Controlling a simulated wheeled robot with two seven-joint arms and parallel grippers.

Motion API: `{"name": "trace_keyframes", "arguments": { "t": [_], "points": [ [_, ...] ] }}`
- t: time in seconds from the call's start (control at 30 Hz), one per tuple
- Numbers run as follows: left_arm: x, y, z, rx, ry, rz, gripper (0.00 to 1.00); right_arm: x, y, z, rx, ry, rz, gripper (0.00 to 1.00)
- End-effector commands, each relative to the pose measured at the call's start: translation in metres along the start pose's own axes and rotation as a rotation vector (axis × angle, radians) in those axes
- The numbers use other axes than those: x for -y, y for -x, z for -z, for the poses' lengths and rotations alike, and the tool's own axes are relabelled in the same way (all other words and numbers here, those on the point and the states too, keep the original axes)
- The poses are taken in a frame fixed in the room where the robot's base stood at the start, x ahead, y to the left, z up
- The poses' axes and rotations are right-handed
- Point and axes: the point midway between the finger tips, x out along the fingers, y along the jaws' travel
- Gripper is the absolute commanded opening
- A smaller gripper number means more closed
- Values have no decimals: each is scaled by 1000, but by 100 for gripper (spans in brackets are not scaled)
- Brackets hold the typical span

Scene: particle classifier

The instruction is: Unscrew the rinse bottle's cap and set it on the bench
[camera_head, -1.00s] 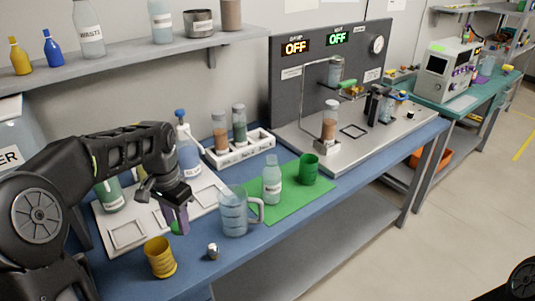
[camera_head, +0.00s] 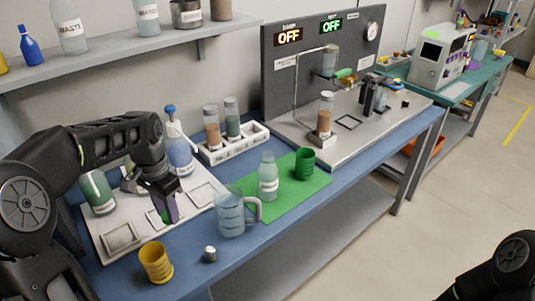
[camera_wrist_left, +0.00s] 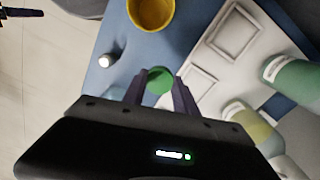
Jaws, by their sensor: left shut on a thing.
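My left gripper (camera_head: 166,213) is shut on a small green round thing that looks like a cap (camera_wrist_left: 158,80); it shows between the fingertips in the left wrist view. The gripper is over the front part of the white tray (camera_head: 96,248). A clear pale bottle with a label (camera_head: 268,178) stands upright on the green mat (camera_head: 300,190), right of the gripper. Its label is too small to read, and I cannot tell whether its top is capped.
A yellow cup (camera_head: 155,263) and a small silver-topped thing (camera_head: 210,254) stand on the blue bench front. A clear jug (camera_head: 230,215) and green cup (camera_head: 304,163) are to the right. A blue-topped bottle (camera_head: 180,155) and green-filled bottle (camera_head: 98,193) stand near my arm.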

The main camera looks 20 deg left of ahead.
Motion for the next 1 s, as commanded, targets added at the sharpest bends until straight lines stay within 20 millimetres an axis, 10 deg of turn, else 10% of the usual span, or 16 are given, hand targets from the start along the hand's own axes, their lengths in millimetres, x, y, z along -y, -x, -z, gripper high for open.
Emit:
{"name": "trace_keyframes", "arguments": {
  "t": [1.0],
  "points": [
    [0,-64,0,0,2,1,0,2,4,0,0,0,0,76]
  ]
}}
